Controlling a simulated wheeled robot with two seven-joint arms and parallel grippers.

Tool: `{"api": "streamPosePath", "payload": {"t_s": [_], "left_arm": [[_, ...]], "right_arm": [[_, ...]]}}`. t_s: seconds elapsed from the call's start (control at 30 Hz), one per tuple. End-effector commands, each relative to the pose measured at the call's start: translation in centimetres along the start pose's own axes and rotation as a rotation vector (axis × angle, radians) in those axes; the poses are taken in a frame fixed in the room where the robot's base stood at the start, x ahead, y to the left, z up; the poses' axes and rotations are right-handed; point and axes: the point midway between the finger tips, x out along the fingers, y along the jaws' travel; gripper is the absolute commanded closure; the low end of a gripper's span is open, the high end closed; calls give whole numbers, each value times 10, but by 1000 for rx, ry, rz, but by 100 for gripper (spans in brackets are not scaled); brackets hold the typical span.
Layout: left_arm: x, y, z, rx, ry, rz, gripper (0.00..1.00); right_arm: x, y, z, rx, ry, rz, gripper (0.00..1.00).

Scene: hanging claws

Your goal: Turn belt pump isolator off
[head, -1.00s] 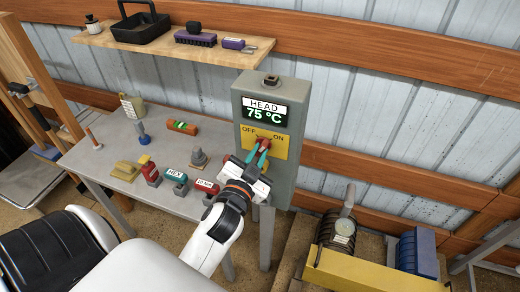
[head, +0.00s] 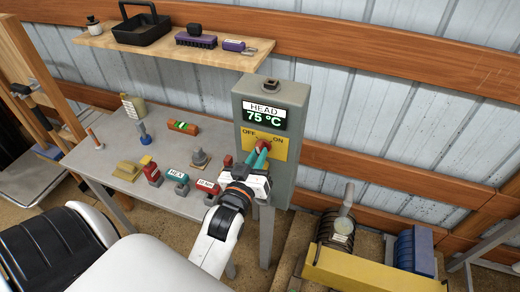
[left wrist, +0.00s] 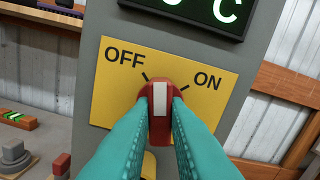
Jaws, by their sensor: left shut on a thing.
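The isolator's red knob (left wrist: 160,118) with a white stripe is on a yellow OFF/ON plate (left wrist: 112,95) in the left wrist view. The stripe points between the OFF and ON marks, at neither word. In the head view the plate (head: 282,152) is on the front of a grey box (head: 295,93) reading HEAD 75 °C. My left gripper (head: 262,155) has its teal fingers shut on the knob, one on each side; it also shows in the left wrist view (left wrist: 160,112). My right gripper is not in view.
A grey table (head: 112,150) left of the box holds several blocks, a grey knob-like part (head: 200,158) and an orange level (head: 183,127). A wooden shelf (head: 110,38) with a black tray is above. A yellow beam (head: 360,272) lies at lower right.

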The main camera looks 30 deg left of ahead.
Motion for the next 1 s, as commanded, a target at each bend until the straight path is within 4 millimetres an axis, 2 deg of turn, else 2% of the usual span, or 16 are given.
{"api": "streamPosePath", "payload": {"t_s": [0.2,0.5,0.6,0.63,0.83,1.0], "left_arm": [[0,0,0,-36,3,1,100],[0,-1,1,-417,2,4,100],[0,0,1,-496,1,4,100],[0,0,0,-504,0,3,84],[1,0,0,-497,-3,2,51],[1,0,1,-495,-5,1,49]], "right_arm": [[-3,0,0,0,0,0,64],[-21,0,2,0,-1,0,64],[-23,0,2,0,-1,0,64],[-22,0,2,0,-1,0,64],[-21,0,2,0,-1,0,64],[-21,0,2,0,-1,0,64]]}}
